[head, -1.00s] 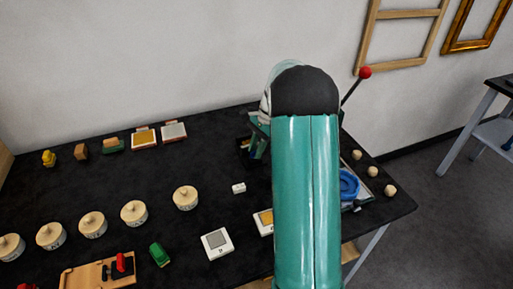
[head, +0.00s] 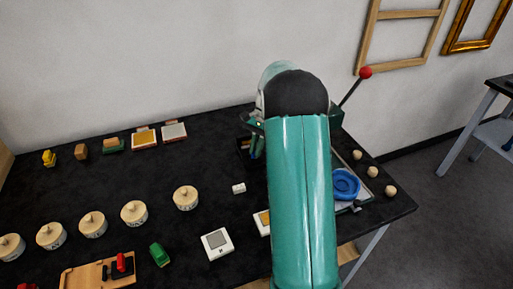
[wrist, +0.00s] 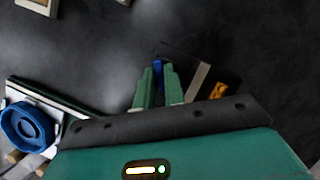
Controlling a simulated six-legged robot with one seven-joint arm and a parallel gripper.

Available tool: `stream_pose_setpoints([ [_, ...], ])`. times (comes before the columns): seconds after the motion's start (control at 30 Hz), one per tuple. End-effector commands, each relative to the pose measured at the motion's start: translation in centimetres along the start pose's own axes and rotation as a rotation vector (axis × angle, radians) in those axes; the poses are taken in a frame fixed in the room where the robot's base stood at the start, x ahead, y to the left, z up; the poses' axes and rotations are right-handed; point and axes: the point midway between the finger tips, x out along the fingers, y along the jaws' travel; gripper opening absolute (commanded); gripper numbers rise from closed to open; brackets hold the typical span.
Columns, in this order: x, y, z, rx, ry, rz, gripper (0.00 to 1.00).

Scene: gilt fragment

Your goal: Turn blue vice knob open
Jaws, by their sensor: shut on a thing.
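My gripper (wrist: 159,82) has two green fingers closed on a small blue knob (wrist: 158,67), of which only a narrow strip shows between the fingertips. Beside it is a dark vice-like block (wrist: 184,58) with a grey bar and a yellow patch, lying right of the fingers in the wrist view. In the head view my gripper (head: 257,148) points down at the back of the table, and my arm hides most of the area around it. The knob cannot be made out there, and how far it is turned cannot be told.
A red-tipped lever (head: 365,72) rises behind. A small white block (head: 239,188) and a round wooden pot (head: 186,198) stand to the left on the black table (head: 215,150).

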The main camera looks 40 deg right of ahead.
Motion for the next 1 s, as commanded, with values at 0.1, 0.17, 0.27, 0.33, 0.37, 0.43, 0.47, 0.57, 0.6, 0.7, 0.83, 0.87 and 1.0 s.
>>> stream_pose_setpoints([
  [0.1, -0.05, -0.11, -0.11, -0.097, 0.003, 0.04, 0.0],
  [0.17, -0.05, -0.13, -0.08, -0.145, 0.002, 0.06, 0.0],
  [0.27, -0.09, -0.21, -0.07, -0.222, 0.004, 0.091, 0.0],
  [0.33, -0.08, -0.23, -0.06, -0.272, 0.004, 0.113, 0.0],
  [0.37, -0.07, -0.23, -0.05, -0.292, 0.003, 0.121, 0.0],
  [0.43, -0.05, -0.24, -0.05, -0.333, 0.003, 0.138, 0.0],
  [0.47, -0.05, -0.24, -0.06, -0.349, 0.004, 0.145, 0.0],
  [0.57, -0.06, -0.27, -0.07, -0.396, 0.004, 0.163, 0.0],
  [0.6, -0.06, -0.28, -0.07, -0.41, 0.004, 0.169, 0.0],
  [0.7, -0.08, -0.29, -0.07, -0.44, 0.005, 0.182, 0.0],
  [0.83, -0.08, -0.31, -0.06, -0.461, 0.005, 0.19, 0.0],
  [0.87, -0.08, -0.31, -0.05, -0.464, 0.005, 0.191, 0.0],
  [1.0, -0.08, -0.31, -0.05, -0.469, 0.005, 0.193, 0.0],
])
